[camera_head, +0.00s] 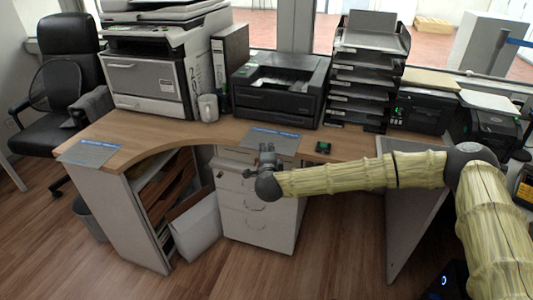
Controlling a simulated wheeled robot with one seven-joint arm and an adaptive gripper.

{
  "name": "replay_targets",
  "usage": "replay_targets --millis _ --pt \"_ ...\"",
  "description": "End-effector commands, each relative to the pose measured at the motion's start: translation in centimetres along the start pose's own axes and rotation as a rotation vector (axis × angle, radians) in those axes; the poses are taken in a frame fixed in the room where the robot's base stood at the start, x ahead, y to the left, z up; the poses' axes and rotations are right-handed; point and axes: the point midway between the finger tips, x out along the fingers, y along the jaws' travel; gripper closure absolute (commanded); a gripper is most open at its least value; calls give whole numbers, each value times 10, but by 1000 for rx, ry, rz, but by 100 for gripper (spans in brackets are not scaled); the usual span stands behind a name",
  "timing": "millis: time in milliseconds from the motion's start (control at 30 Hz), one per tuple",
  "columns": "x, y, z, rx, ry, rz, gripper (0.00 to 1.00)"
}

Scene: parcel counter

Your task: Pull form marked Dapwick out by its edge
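A grey form with a blue band along its top (275,141) lies at the front edge of the desk in the middle. A similar grey form with a blue band (88,153) lies at the desk's left end. The print on both is too small to read, so I cannot tell which is marked Dapwick. My gripper (266,151) is at the left front part of the middle form and covers some of it. I cannot tell whether it touches the form or whether its fingers are open or shut.
The wooden desk (222,131) carries a large printer (143,83), a white mug (208,107), a binder (230,65), a black printer (280,97) and stacked trays (362,85). A small dark device (323,148) lies right of the middle form. White drawers (255,215) stand below.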

Motion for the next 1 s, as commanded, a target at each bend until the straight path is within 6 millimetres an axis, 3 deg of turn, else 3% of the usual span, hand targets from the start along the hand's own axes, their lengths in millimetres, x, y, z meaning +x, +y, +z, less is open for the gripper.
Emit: replay_targets --millis 67,167,533,1000 --pt "0 0 0 0 0 0 84" --pt "0 0 0 0 0 0 100" --pt "-3 0 1 0 -1 1 100" --pt "-36 3 13 -1 -1 1 100"
